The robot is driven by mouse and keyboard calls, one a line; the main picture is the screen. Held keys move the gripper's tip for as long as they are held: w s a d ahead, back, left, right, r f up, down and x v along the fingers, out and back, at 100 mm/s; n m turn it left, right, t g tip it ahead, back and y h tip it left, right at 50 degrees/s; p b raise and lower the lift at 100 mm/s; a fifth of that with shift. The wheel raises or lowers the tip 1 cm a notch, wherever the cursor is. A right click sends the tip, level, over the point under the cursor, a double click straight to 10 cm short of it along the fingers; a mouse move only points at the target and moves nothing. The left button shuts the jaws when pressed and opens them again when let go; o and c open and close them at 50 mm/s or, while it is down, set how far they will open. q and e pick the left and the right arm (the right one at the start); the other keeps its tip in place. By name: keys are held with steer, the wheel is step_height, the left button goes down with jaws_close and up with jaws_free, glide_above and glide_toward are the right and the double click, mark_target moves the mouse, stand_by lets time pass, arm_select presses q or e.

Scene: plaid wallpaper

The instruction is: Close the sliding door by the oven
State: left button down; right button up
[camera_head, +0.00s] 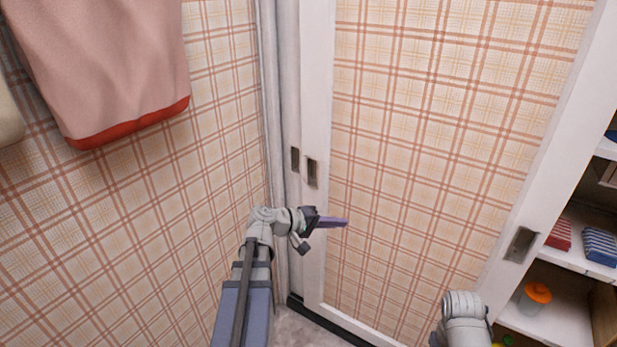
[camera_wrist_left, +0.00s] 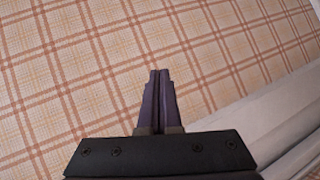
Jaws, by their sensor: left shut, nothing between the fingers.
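The sliding door (camera_head: 430,130) has a plaid panel in a white frame. It stands with a recessed handle (camera_head: 312,172) on its left stile and another handle (camera_head: 521,244) on its right stile. To its right the cupboard is open and its shelves show. My left gripper (camera_head: 345,221) is shut and empty, its purple fingers in front of the door's left part, below the left handle. In the left wrist view its closed fingers (camera_wrist_left: 159,75) point at the plaid surface. I cannot tell whether they touch it. No oven shows.
Shelves at the right hold a red folded cloth (camera_head: 560,235), a blue striped cloth (camera_head: 600,246) and an orange-topped container (camera_head: 536,296). A pink towel (camera_head: 110,70) hangs on the left wall. Part of my right arm (camera_head: 463,315) shows at the bottom.

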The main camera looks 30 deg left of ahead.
mark_target(317, 169)
arm_select(q)
steer(key=s+a+r+n+t+y, duration=0.1)
steer(key=a+r+n+t+y, duration=0.2)
steer(key=a, duration=0.5)
steer(key=s+a+r+n+t, duration=0.1)
steer(key=a+r+n+t, duration=0.25)
steer(key=a, duration=0.55)
steer(key=shift+m+g, duration=0.25)
steer(key=shift+m, duration=0.2)
steer(key=x, duration=0.9)
steer(key=shift+w+d+r, duration=0.2)
steer(key=shift+w+d, duration=0.05)
steer(key=shift+w, duration=0.05)
steer(key=shift+w+d, duration=0.1)
steer(key=shift+w, duration=0.05)
